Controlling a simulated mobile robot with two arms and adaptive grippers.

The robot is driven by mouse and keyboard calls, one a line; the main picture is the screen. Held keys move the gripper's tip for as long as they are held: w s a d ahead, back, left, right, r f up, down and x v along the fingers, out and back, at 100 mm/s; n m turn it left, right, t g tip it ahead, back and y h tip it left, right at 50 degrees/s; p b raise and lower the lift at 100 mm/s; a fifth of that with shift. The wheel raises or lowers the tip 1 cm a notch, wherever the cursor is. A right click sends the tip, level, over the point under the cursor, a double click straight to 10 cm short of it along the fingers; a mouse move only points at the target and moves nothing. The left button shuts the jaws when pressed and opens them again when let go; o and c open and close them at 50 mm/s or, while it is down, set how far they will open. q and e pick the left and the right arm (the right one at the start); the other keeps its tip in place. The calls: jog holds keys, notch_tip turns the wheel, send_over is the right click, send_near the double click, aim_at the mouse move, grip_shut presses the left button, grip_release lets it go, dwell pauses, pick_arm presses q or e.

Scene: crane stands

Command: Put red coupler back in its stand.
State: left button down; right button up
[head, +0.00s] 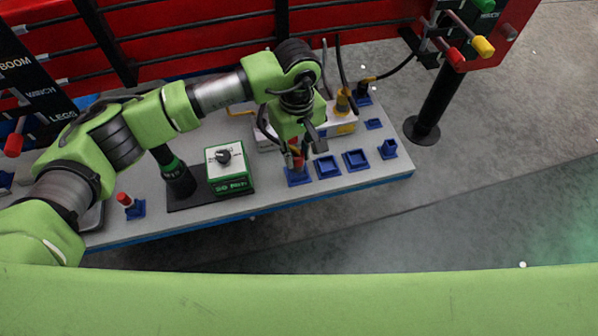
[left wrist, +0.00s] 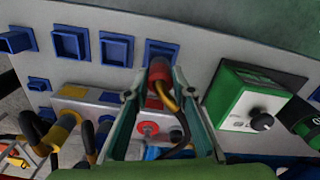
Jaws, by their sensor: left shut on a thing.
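My left gripper (head: 303,150) points down at the front edge of the grey bench and is shut on the red coupler (head: 298,162). The coupler also shows between the fingers (left wrist: 160,96) in the left wrist view, with a yellow and a black cable trailing from it. A blue square stand (head: 297,178) is directly under the coupler; its top edge shows beyond the coupler in the left wrist view (left wrist: 161,50). The coupler's lower end is at the stand's opening; I cannot tell how deep it sits. My right gripper is not in view.
Empty blue stands (head: 327,167) line the bench to the right. A green box with a black dial (head: 228,168) stands to the left. A yellow coupler (head: 343,101) and a pale box (left wrist: 100,108) are behind. A red-topped piece (head: 125,200) sits farther left.

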pick_arm(q)
jog(key=shift+b, duration=0.4)
dwell(0.7)
jog(key=shift+f+b, duration=1.5)
jog(key=shift+b, duration=0.35)
jog(key=c, duration=1.7)
grip_release()
jog(key=shift+r, duration=0.15)
jog(key=shift+r+p, duration=0.95)
jog(key=shift+r, duration=1.45)
